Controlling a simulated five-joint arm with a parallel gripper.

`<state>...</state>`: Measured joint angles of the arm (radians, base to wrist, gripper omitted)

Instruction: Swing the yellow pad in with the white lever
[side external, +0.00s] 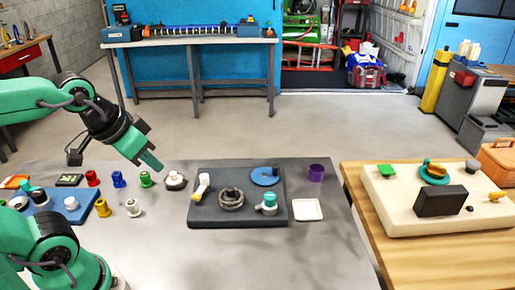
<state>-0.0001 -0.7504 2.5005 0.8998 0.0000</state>
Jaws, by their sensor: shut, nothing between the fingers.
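A dark grey board (240,216) lies on the grey table. At its left side stands a small white lever (204,179), with a yellow piece (198,193) at its lower end that looks like the pad. They seem to touch; their exact joint is too small to tell. A dark round ring-shaped part (231,198) sits to their right. My gripper (154,164) is shut and empty. It hangs above the table, left of the board and apart from the lever.
The board also bears a blue disc (265,176) and a teal-topped part (268,202). A white knob on a dark base (175,181) stands between gripper and board. Several coloured pegs stand left. A purple cup (316,172) and white tray (308,210) are right.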

